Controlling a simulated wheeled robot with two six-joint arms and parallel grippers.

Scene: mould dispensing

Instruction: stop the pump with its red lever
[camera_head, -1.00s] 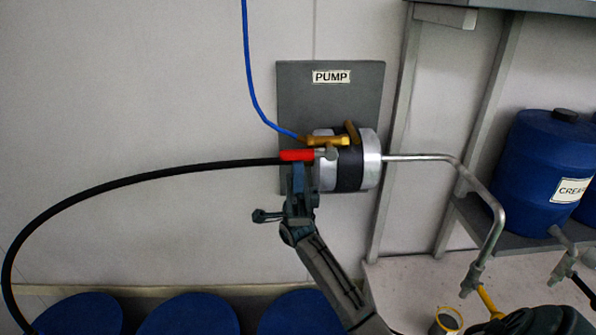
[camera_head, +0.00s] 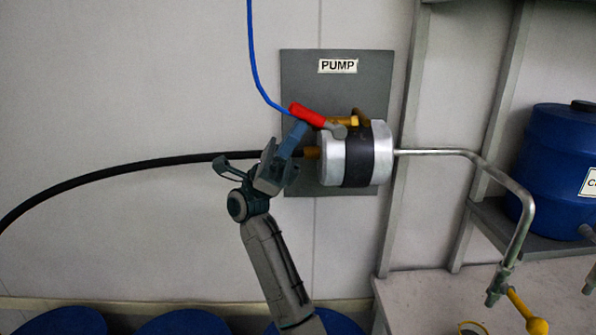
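The pump (camera_head: 330,165) is a silver cylinder with a dark band, on a grey wall plate (camera_head: 302,75) labelled PUMP. Its red lever (camera_head: 306,114) joins a metal pivot at the pump's front and tilts up to the left. My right gripper (camera_head: 298,130) is just below the red handle, its blue fingertips at or very near the handle's underside. My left gripper is not in view.
A black hose (camera_head: 130,168) runs left from the pump, passing behind my gripper. A blue hose (camera_head: 252,50) comes down from above. A metal pipe (camera_head: 440,152) leads right to a yellow-handled valve (camera_head: 518,305). A blue drum (camera_head: 555,160) stands on a shelf at right.

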